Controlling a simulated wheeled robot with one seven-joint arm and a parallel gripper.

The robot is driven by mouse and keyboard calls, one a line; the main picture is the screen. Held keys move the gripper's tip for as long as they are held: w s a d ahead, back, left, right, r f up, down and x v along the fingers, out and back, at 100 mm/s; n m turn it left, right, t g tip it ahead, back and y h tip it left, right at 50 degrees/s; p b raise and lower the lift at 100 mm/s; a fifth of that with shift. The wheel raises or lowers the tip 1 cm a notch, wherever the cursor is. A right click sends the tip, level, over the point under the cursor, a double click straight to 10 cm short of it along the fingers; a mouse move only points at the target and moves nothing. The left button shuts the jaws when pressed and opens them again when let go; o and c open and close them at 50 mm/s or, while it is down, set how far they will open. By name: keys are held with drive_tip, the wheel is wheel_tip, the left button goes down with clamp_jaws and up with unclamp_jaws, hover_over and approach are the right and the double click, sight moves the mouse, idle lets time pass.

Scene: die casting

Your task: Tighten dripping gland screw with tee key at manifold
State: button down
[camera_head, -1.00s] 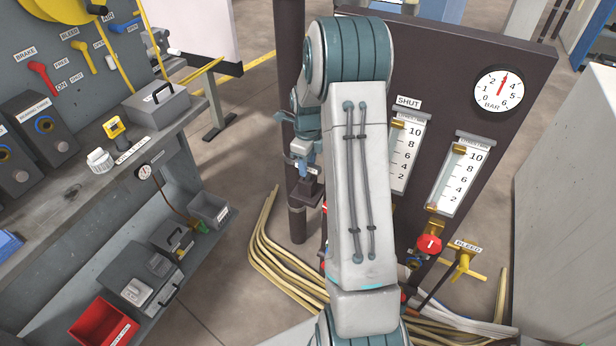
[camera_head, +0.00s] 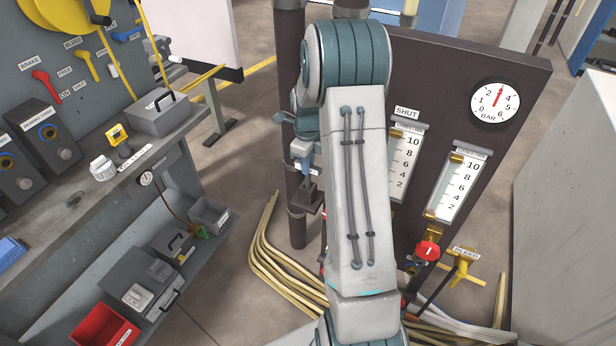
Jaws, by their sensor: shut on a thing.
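My arm crosses the middle of the head view and hides part of the brown manifold panel (camera_head: 520,75). My gripper (camera_head: 304,165) is partly hidden at the arm's left side, by the dark post. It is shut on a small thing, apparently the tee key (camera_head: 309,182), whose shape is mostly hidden. A dark bracket (camera_head: 307,198) sits just below it on the post; I cannot tell whether they touch. The panel carries two flow tubes, a pressure gauge (camera_head: 495,107), a red knob (camera_head: 428,250) and a brass BLEED valve (camera_head: 463,264). I cannot make out the gland screw or any drip.
A grey bench (camera_head: 75,205) with boxes and a red bin (camera_head: 103,325) on its lower shelf stands at left. Pale hoses (camera_head: 270,265) lie on the floor under the panel. A grey cabinet (camera_head: 570,200) closes off the right. Floor is open between bench and post.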

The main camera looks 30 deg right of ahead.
drive_tip(key=shift+r+p, duration=1.55)
drive_tip(key=shift+r, duration=1.2)
drive_tip(key=shift+a+f+n, duration=0.25)
drive_tip(key=shift+a+n, duration=0.2)
drive_tip(key=shift+n, duration=0.25)
drive_tip(key=s+a+f+n, duration=0.2)
drive_tip(key=a+f+n, duration=0.2)
drive_tip(key=n, duration=0.9)
drive_tip(key=s+a+f+n, duration=0.3)
drive_tip(key=a+n, duration=0.8)
drive_tip(key=n, duration=0.3)
drive_tip(key=shift+s+f, duration=0.15)
drive_tip(key=shift+f, duration=0.25)
